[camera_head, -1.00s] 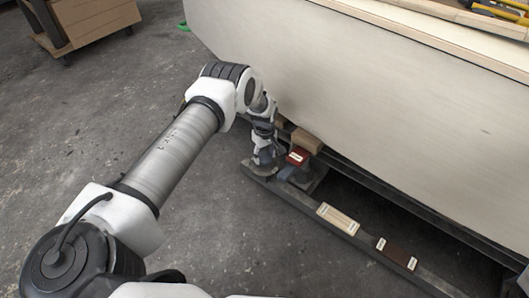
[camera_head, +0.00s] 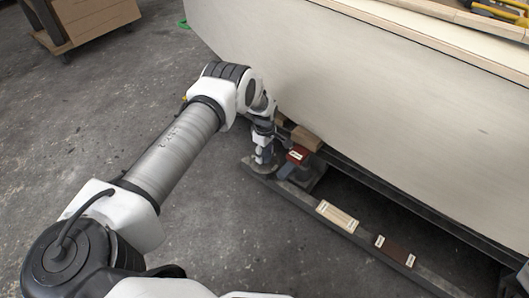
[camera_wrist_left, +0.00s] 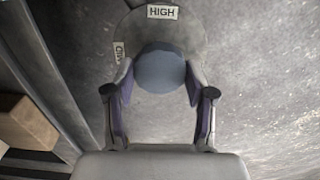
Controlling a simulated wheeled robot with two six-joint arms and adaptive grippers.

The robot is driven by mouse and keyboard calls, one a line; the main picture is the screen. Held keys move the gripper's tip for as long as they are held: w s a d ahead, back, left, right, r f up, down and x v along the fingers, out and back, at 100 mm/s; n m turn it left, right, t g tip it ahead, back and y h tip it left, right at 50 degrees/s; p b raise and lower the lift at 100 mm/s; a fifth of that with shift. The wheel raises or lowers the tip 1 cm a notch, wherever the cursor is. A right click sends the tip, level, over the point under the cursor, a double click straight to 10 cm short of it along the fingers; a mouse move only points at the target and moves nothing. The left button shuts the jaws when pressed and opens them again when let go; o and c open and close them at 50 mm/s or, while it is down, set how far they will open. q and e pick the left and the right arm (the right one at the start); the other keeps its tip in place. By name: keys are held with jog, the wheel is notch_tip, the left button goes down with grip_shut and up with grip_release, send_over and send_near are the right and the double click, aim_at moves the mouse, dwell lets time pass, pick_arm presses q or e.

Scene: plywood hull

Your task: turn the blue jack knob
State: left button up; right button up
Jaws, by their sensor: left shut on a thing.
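The blue jack knob (camera_wrist_left: 160,68) is a round blue-grey cap in the left wrist view. It sits over a grey disc (camera_wrist_left: 200,38) with a "HIGH" label (camera_wrist_left: 162,12) at the top and a second, partly hidden label to the left. My left gripper (camera_wrist_left: 159,82) has a finger against each side of the knob and is shut on it. In the head view my left gripper (camera_head: 263,160) points down at the far end of a dark rail. The knob is mostly hidden there. My right gripper is not in view.
A wooden block (camera_head: 306,139) sits under the pale hull (camera_head: 350,80). Open concrete floor (camera_head: 215,235) lies left of the rail.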

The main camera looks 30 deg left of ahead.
aim_at(265, 154)
pick_arm(q)
jog(key=o, duration=1.2)
jog(key=shift+f, duration=0.1)
jog(key=shift+c, duration=0.2)
notch_tip(265, 154, up, 12)
